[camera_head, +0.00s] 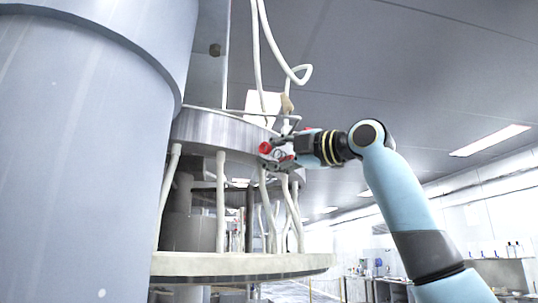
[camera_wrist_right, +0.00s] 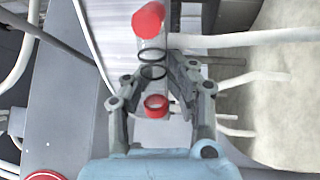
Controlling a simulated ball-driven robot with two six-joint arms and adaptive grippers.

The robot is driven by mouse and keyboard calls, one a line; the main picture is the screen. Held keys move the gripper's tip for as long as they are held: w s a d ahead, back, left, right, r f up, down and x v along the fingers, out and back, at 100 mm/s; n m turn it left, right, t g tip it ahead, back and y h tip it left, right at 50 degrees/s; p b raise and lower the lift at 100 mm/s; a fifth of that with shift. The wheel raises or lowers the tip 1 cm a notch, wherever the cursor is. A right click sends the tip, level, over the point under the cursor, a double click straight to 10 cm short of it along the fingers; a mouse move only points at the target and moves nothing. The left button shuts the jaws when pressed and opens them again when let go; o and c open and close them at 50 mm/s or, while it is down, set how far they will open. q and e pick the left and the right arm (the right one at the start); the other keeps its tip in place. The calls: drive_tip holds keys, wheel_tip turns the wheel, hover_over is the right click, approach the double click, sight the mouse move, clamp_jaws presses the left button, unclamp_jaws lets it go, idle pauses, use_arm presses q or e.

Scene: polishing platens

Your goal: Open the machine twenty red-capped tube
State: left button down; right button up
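My right gripper (camera_head: 283,150) is at the rim of the machine's upper round platen (camera_head: 215,130) in the head view. A clear tube with a red cap (camera_head: 265,147) is at its fingertips. In the wrist view the red cap (camera_wrist_right: 149,19) is at the top, and a red ring (camera_wrist_right: 157,105) and dark rings lie along the clear tube. The fingers of my right gripper (camera_wrist_right: 158,75) stand on either side of the tube. I cannot tell whether they press on it. My left gripper is not in view.
Pale hoses (camera_head: 221,200) run between the upper platen and a lower round plate (camera_head: 235,263). Thin hoses (camera_head: 270,50) hang above the gripper. A large grey column (camera_head: 75,160) fills the left. A lab bench (camera_head: 500,270) is far right; the space right of the machine looks clear.

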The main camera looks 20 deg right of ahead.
drive_tip(key=o, duration=0.4)
drive_tip(key=shift+s+d, duration=0.15)
drive_tip(key=shift+s, duration=0.2)
drive_tip(key=shift+o, duration=0.7)
drive_tip(key=shift+r, duration=0.1)
drive_tip(key=shift+w, duration=0.2)
drive_tip(key=v, duration=1.2)
